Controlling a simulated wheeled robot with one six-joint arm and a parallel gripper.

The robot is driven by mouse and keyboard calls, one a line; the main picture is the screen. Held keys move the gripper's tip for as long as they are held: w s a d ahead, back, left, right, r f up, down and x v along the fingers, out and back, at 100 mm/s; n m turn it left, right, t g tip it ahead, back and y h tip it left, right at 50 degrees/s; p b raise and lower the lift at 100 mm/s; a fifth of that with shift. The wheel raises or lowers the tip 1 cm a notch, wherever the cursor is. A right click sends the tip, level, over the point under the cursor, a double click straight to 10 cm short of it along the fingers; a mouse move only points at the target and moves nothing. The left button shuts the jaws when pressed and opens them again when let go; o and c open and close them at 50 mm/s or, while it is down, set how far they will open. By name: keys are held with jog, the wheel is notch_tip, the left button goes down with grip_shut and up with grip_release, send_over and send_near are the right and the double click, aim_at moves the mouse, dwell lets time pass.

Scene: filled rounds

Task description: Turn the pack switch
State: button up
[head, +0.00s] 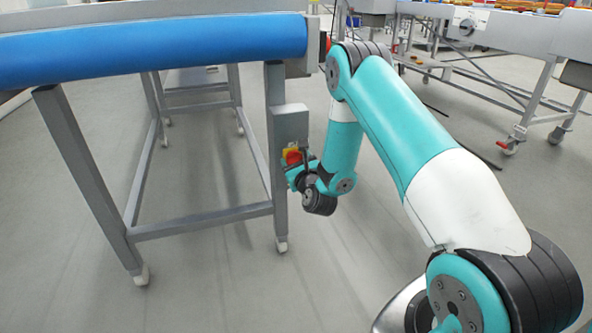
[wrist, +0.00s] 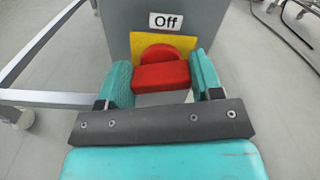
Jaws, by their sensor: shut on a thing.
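The pack switch is a red rotary knob (wrist: 162,75) on a yellow plate (wrist: 187,44), mounted on a grey box (wrist: 118,20). A white label (wrist: 166,21) above it reads "Off". In the wrist view my gripper (wrist: 162,82) has its teal fingers on both sides of the knob, shut on it. The knob's bar lies roughly level across the picture. In the head view the grey box (head: 291,124) is fixed to a conveyor leg, with the red and yellow switch (head: 292,156) partly hidden by my gripper (head: 294,173).
A conveyor with a blue belt (head: 150,48) stands at the left on grey metal legs (head: 88,180). Another conveyor frame (head: 500,45) stands at the back right. A black cable (head: 470,150) lies on the floor behind my arm. The grey floor in front is clear.

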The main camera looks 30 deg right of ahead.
jog(key=shift+d+m+b, duration=0.1)
jog(key=shift+m+b, duration=1.5)
jog(key=shift+b, duration=0.1)
jog(key=o, duration=0.9)
